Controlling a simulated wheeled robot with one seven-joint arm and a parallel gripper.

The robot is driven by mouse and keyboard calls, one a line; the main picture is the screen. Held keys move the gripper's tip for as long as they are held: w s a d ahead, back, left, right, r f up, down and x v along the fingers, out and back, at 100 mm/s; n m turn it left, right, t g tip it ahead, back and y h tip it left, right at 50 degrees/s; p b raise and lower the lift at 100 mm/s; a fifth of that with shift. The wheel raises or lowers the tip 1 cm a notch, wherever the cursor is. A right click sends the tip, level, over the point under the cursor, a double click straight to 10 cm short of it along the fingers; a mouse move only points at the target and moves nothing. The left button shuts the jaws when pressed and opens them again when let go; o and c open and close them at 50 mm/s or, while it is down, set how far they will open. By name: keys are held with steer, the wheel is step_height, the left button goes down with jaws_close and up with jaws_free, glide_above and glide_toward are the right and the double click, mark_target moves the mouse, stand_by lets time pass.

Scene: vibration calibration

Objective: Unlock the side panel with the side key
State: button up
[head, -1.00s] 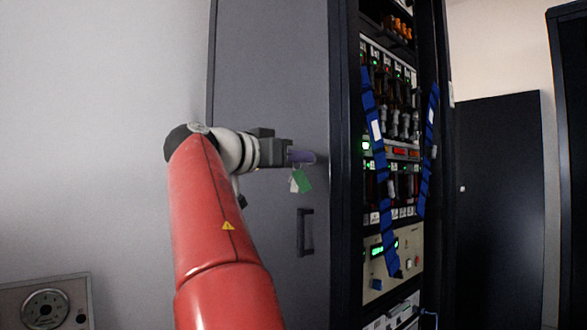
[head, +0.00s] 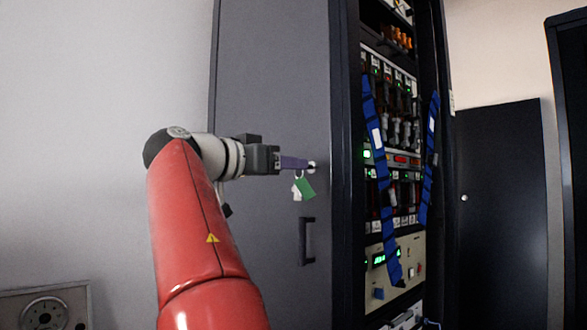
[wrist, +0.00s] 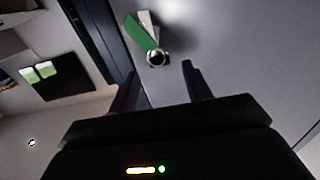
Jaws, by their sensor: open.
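The grey side panel (head: 268,75) of the rack cabinet stands upright and closed, with a dark handle (head: 307,240) low on it. The side key (wrist: 158,58) shows in the wrist view as a round metal end against the panel. It seems to sit in the panel's lock, but its shaft is hidden. A green tag (head: 305,188) and a white tag (head: 297,193) hang from it. My gripper (head: 303,164) is beside the lock spot (head: 312,166). In the wrist view my gripper (wrist: 160,72) is open, its fingers apart and empty, the key just beyond the fingertips.
The rack's open front (head: 395,150) holds lit modules, with blue straps (head: 378,160) hanging there. A dark cabinet (head: 500,210) stands at the right. A grey box with a dial (head: 45,308) is at the lower left.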

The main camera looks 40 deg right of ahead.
steer(key=shift+s+a, duration=0.2)
steer(key=shift+a, duration=2.15)
step_height(320, 180, down, 18)
steer(key=n+t+y+p, duration=0.2)
steer(key=n+t+y, duration=0.3)
steer(key=n+y, duration=0.5)
steer(key=s+a+f+n+y+p, duration=0.1)
steer(key=s+a+f+n+y, duration=0.1)
steer(key=s+a+f, duration=0.3)
steer(key=s+a+f+n+y+p, duration=0.1)
steer(key=s+a+f, duration=0.4)
steer(key=f, duration=0.8)
steer(key=s+a+f+n+y+p, duration=0.1)
steer(key=s+a+f+n+y, duration=0.3)
steer(key=a+f, duration=0.3)
step_height(320, 180, down, 3)
steer(key=shift+s+a+r+g+y, duration=0.1)
steer(key=shift+s+a+g+y, duration=0.2)
steer(key=shift+s+y, duration=0.25)
